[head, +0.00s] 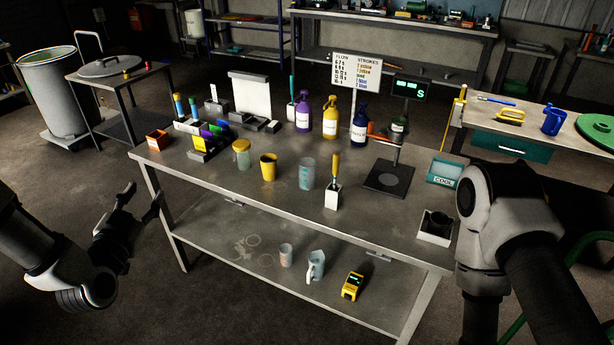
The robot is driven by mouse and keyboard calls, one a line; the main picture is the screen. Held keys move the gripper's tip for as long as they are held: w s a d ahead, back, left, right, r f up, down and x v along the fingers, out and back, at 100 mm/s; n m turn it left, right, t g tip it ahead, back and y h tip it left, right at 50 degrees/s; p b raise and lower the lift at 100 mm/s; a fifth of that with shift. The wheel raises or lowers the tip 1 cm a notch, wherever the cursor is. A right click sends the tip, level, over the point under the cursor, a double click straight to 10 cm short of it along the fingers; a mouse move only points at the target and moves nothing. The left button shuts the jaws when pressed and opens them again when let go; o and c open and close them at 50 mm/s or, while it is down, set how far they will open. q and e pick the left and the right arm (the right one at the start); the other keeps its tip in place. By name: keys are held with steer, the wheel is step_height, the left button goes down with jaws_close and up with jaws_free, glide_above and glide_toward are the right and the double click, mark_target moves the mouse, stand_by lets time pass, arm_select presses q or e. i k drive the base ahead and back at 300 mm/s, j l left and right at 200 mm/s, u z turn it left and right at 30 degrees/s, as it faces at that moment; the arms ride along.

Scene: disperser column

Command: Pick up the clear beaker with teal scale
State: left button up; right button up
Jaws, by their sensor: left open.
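A clear beaker with teal marks (307,173) stands upright on the metal table, right of a yellow cup (268,167) and left of a white holder with a yellow-handled tool (333,188). My left gripper (140,196) is open and empty, off the table's left end and well apart from the beaker. My right arm (487,215) comes in at the right; its gripper cannot be made out. On the lower shelf stand a small clear cup (286,255) and a clear jug with a handle (316,265).
A jar with a yellow lid (242,154) stands left of the yellow cup. Purple (303,113), yellow (330,117) and blue (359,128) bottles stand behind. A dark plate with a stand (388,180) is to the right. The table's front left (215,180) is clear.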

mark_target(307, 174)
steer(key=i+l+z, duration=0.35)
steer(key=i+z, duration=0.4)
steer(key=i, duration=0.1)
